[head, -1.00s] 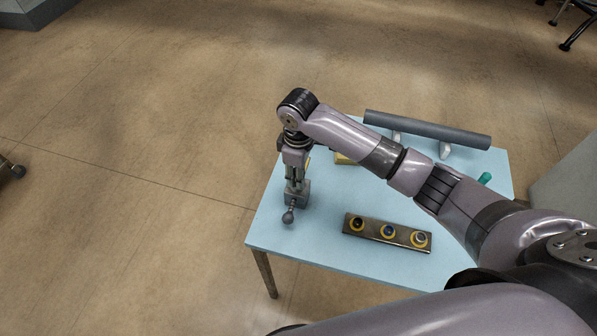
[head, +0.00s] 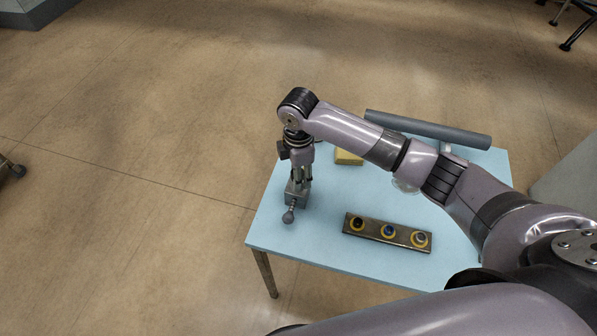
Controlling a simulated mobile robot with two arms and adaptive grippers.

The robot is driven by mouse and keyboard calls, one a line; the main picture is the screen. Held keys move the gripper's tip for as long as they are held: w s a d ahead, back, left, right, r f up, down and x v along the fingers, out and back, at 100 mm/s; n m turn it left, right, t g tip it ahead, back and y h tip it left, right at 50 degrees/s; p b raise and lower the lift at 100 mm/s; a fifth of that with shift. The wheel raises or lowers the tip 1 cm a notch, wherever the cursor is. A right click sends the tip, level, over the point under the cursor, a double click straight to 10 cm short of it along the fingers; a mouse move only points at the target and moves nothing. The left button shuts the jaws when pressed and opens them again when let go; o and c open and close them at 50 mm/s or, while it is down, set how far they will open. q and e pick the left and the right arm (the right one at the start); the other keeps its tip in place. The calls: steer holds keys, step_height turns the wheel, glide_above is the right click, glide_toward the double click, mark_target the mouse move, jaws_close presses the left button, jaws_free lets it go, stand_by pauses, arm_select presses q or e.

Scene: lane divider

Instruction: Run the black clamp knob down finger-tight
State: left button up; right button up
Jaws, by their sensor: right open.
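A small grey metal clamp block (head: 297,198) stands near the left edge of the light blue table. A ball-ended grey handle (head: 289,215) sticks out from its front. My right gripper (head: 301,181) points straight down over the block, with its open fingers at the block's top. I cannot make out the black knob; the fingers cover the top of the block, and whether they touch anything there cannot be told. My left gripper is out of view.
A dark strip with three yellow-ringed round fittings (head: 387,233) lies at the table's front. A yellow block (head: 348,157) sits behind the arm. A long grey tube (head: 427,129) rests at the back. Bare table (head: 325,200) lies right of the clamp.

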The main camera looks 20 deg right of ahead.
steer(key=n, duration=0.4)
steer(key=shift+w+n, duration=0.1)
steer(key=shift+n, duration=0.3)
steer(key=shift+c, duration=0.2)
steer(key=c, duration=0.6)
steer(key=m, duration=0.3)
steer(key=o, duration=1)
steer(key=shift+m, duration=0.3)
steer(key=shift+c, duration=0.2)
step_height(320, 180, up, 12)
